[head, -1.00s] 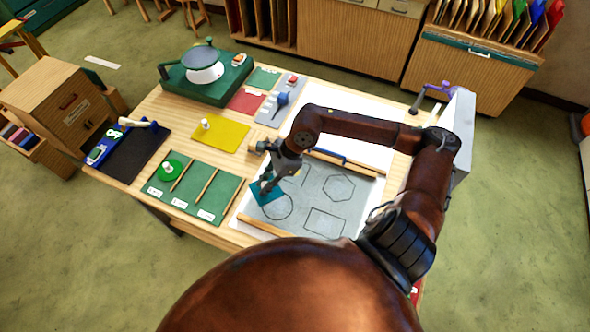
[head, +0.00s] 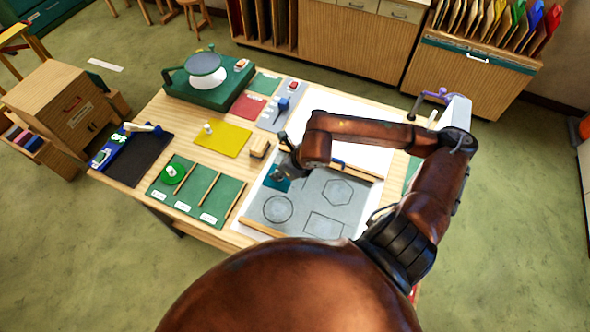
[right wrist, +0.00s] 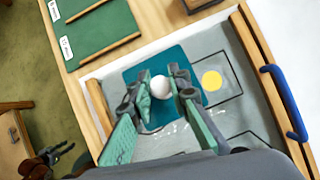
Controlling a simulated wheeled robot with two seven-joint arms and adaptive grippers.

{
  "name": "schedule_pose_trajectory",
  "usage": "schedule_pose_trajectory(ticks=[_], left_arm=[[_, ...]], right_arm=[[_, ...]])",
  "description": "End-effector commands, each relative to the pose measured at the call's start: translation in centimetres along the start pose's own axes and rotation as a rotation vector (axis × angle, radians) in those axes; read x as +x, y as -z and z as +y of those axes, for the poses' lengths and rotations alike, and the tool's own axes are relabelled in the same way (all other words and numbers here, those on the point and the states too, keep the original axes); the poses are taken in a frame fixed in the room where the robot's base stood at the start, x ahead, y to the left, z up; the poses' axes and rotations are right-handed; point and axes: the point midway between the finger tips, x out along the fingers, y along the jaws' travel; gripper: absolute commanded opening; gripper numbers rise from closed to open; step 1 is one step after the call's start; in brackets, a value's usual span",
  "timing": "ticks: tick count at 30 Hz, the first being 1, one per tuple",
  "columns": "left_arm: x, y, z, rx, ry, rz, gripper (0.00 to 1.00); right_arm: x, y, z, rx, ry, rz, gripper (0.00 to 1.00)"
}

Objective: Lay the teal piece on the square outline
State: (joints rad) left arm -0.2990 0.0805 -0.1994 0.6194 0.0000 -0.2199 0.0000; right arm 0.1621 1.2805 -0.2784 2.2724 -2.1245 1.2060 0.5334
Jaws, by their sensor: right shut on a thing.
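My right gripper (right wrist: 160,98) is shut on the white knob (right wrist: 160,87) of the teal piece (right wrist: 138,77). The flat teal piece also shows in the head view (head: 271,183), at the far left of the grey panel (head: 300,207), partly hidden by my arm. In the right wrist view it overlaps one side of the square outline (right wrist: 240,92), which has a yellow disc (right wrist: 211,80) inside. The remaining side of that outline is hidden. How high the piece is above the panel is unclear. My left gripper (right wrist: 58,152) seems to show small and dark over the floor, unclear.
Circle, rectangle and hexagon outlines (head: 338,192) share the panel. Wooden rails (head: 262,229) edge it, and a blue handle (right wrist: 285,103) stands at the far rail. A green board (head: 228,190) with strips lies left. A wooden block (head: 260,148) sits near the panel's far-left corner.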

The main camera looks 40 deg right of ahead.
Motion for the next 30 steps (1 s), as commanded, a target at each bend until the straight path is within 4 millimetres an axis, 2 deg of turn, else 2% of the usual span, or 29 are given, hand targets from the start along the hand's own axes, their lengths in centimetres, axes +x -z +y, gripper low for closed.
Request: schedule_pose_trajectory(ticks=[1,5,12,21,27,30], left_arm=[[-0.8,0.1,0.0,0.0,0.0,0.0,0.33],[-1.7,0.1,0.0,0.0,0.0,0.001,0.33],[-2.5,0.3,0.0,0.0,0.0,0.001,0.33],[-2.9,0.3,0.0,0.0,-0.001,0.002,0.33],[-4.0,0.5,-0.1,0.0,-0.001,0.003,0.33],[-4.0,0.5,-0.1,0.0,-0.001,0.003,0.33]], right_arm=[[0.2,0.5,-1.4,0.006,0.004,0.008,0.0],[1.2,1.2,-4.5,0.004,0.005,0.005,0.0],[4.8,3.4,-7.4,0.001,-0.001,0.0,0.0],[6.4,4.4,-8.9,-0.001,-0.001,0.0,0.0],[8.7,5.6,-8.8,0.0,-0.003,-0.001,0.0],[9.0,5.8,-8.8,-0.003,-0.002,-0.001,0.0]])
